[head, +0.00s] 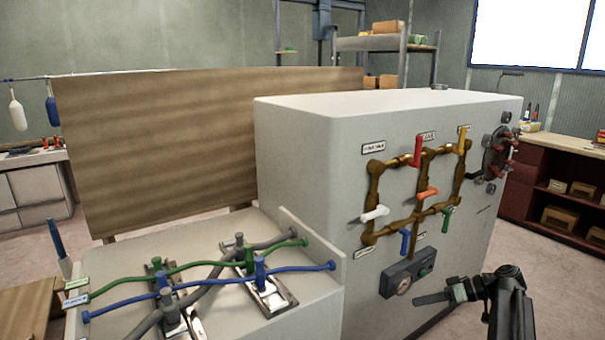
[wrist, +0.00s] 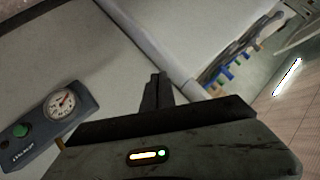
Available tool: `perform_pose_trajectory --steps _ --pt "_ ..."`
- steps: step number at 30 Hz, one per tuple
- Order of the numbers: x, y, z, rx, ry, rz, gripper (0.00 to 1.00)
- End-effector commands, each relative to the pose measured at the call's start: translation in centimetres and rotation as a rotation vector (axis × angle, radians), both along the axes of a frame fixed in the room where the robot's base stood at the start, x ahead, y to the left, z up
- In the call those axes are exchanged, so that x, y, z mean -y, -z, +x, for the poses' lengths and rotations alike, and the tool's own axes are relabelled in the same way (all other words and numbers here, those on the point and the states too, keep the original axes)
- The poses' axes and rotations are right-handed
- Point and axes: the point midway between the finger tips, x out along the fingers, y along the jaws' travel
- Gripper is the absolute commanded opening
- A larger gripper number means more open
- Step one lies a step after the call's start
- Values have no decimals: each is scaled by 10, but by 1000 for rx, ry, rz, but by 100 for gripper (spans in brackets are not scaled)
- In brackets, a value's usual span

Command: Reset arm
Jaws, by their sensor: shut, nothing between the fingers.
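My gripper (head: 420,299) is at the lower right in the head view, in front of the grey cabinet (head: 300,150) and just below the gauge box (head: 408,272). Its fingers point left and are shut with nothing between them. In the wrist view my gripper (wrist: 158,78) shows as dark fingers pressed together at the centre. The gauge box (wrist: 48,118), with a round dial and a green button, is to its left there. I cannot tell the exact gap between my gripper and the cabinet face.
Brass pipework (head: 375,190) with several coloured valve handles is on the cabinet face above my gripper. A lower bench (head: 318,318) at the left carries green, blue and grey hoses (head: 205,268). A dark red shelf unit (head: 562,180) stands at the right. Floor shows between.

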Motion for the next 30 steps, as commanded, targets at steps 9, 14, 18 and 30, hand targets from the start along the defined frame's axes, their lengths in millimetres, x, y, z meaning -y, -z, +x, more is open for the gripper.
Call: perform_pose_trajectory --steps 9,14,18,30 --pt "-204 59 -45 -235 -205 -290 0" --pt "-249 90 -88 -380 -147 -513 0" --pt "-237 110 -120 -492 63 -730 0" --pt "-185 49 -120 -627 518 -836 0"
